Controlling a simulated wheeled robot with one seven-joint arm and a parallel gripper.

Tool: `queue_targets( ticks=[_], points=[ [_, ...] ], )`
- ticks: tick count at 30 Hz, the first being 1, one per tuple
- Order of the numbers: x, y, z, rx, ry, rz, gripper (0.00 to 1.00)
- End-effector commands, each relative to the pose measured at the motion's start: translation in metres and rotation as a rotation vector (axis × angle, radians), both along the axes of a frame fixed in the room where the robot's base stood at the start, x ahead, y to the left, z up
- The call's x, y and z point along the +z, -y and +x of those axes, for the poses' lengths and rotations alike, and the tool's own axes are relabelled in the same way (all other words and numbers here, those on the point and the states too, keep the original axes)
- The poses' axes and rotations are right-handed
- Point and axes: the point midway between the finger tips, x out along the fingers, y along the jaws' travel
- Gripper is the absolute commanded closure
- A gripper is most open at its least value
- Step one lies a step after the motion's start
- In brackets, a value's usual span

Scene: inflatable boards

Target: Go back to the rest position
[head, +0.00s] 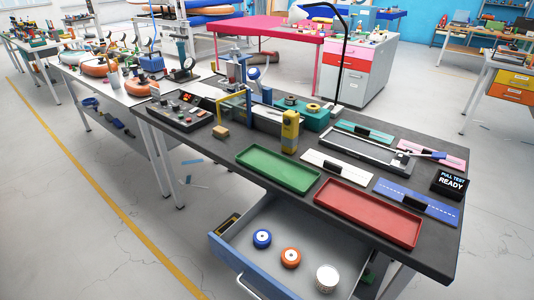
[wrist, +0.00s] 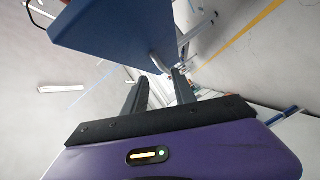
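My gripper (wrist: 158,92) shows in the wrist view, with its two dark fingers apart and a clear gap between them. I see nothing held in the gap. A blue panel (wrist: 115,30), which looks like the drawer front, is just beyond the fingers. A pale handle end (wrist: 160,64) is close to the right fingertip; I cannot tell whether they touch. In the head view the blue-fronted drawer (head: 222,252) stands open under the dark workbench (head: 240,143). My gripper and arm do not show in the head view.
The drawer holds a blue roll (head: 262,239), an orange roll (head: 291,258) and a white-topped can (head: 327,278). A green tray (head: 278,170) and a red tray (head: 368,212) lie on the bench. Open floor (head: 90,220) with a yellow line is at the left.

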Motion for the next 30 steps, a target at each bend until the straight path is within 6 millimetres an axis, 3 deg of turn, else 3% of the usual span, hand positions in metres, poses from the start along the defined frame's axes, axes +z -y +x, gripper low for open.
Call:
queue_targets(
  ticks=[1,6,15,19,24,30],
  points=[
    [0.003,0.019,-0.021,-0.041,-0.043,0.057,0.67],
    [0.028,0.067,-0.077,-0.172,-0.162,0.286,0.67],
    [0.095,0.121,-0.164,-0.412,-0.325,0.719,0.67],
    [0.127,0.135,-0.191,-0.506,-0.368,0.898,0.67],
    [0.157,0.144,-0.21,-0.585,-0.396,1.057,0.67],
    [0.168,0.147,-0.215,-0.612,-0.404,1.117,0.67]
  ],
)
